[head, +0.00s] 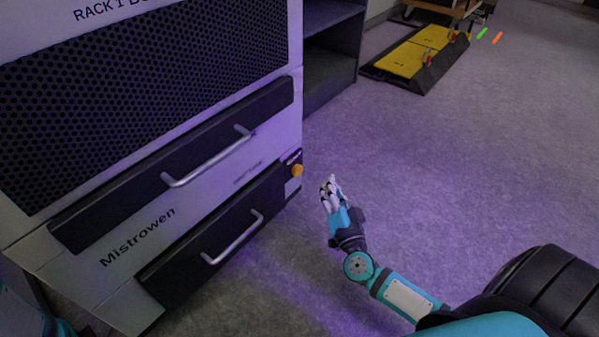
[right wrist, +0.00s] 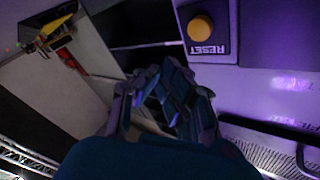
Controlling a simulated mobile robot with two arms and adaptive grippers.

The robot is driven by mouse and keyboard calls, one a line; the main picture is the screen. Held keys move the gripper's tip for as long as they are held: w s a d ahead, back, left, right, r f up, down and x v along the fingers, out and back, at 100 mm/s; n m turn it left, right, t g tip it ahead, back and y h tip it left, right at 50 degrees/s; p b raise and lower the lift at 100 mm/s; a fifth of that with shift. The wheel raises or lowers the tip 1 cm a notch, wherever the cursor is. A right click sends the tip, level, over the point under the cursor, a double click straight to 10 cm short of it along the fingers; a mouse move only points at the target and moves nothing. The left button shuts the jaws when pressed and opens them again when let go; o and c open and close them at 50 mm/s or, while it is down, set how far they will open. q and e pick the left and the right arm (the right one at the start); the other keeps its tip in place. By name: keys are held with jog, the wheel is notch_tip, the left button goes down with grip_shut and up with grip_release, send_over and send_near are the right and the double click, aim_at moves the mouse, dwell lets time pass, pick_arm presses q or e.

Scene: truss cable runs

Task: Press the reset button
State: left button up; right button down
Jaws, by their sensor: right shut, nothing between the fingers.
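The reset button (head: 297,170) is a round yellow-orange knob on a dark plate at the lower right edge of the rack front. In the right wrist view the button (right wrist: 201,28) sits above the word RESET on its dark plate, upper right of the fingers. My right gripper (head: 331,187) is shut and empty, to the right of the button and apart from it. Its fingers (right wrist: 165,95) also show in the right wrist view. My left gripper is not in view; only a bit of my left arm shows at the lower left.
The rack has two dark drawers with silver handles, the upper handle (head: 208,160) and the lower handle (head: 233,240). A dark open shelf (head: 331,55) stands behind it. A yellow-topped platform (head: 402,60) lies farther back. The grey floor (head: 450,160) at right is clear.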

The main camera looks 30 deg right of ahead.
aim_at(297, 170)
jog(key=shift+w+a, duration=0.35)
jog(key=shift+w, duration=0.55)
jog(key=shift+w+a, duration=0.4)
jog(key=shift+w, duration=0.45)
jog(key=shift+w+a, duration=0.35)
jog(key=shift+w, duration=0.55)
jog(key=shift+w+a+p, duration=0.15)
jog(key=shift+w+p, duration=0.25)
jog(key=shift+w+a, duration=0.2)
jog(key=shift+w, duration=0.3)
dwell(0.4)
jog(key=shift+s+d+p, duration=0.2)
jog(key=shift+s+p, duration=0.1)
jog(key=shift+s, duration=0.2)
jog(key=shift+s+d+p, duration=0.15)
jog(key=shift+s+p, duration=0.1)
jog(key=shift+s, duration=0.2)
